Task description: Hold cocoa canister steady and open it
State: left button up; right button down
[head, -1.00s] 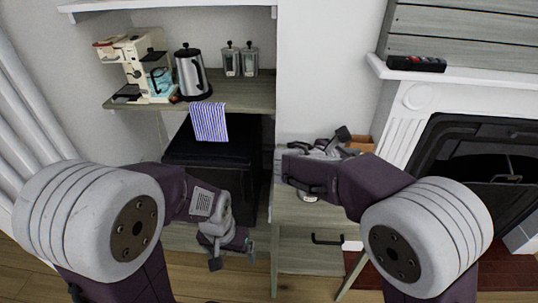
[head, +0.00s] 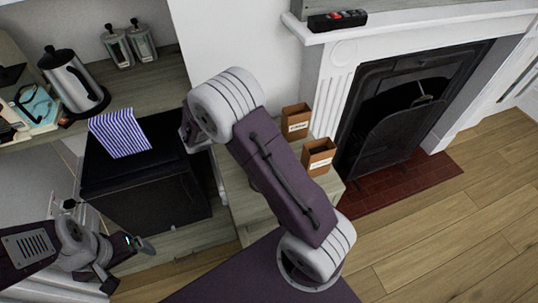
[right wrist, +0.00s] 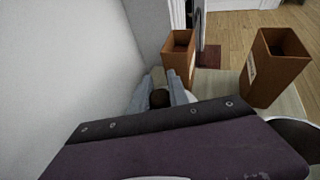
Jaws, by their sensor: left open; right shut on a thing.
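In the right wrist view my right gripper (right wrist: 160,88) is shut, its grey fingers on either side of a dark brown round top (right wrist: 160,98). This looks like the cocoa canister; its body is hidden behind my own arm part. In the head view my right arm hides the right gripper and the canister. My left gripper (head: 128,266) is open and empty at the lower left of the head view, low in front of the black cabinet and well apart from the right hand.
Two brown open boxes (head: 296,121) (head: 319,156) with labels stand on the pale cabinet top (head: 240,198). The shelf at left holds a kettle (head: 72,82) and glass jars (head: 141,42). A fireplace (head: 400,110) is at right.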

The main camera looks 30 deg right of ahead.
notch_tip(320, 180, down, 6)
jog(key=shift+w+r+b, duration=0.1)
jog(key=shift+w+b, duration=0.05)
jog(key=shift+b, duration=0.6)
jog(key=shift+f+b, duration=0.6)
jog(key=shift+f, duration=1.6)
jog(key=c, duration=1.3)
grip_release()
jog(key=shift+o, duration=0.2)
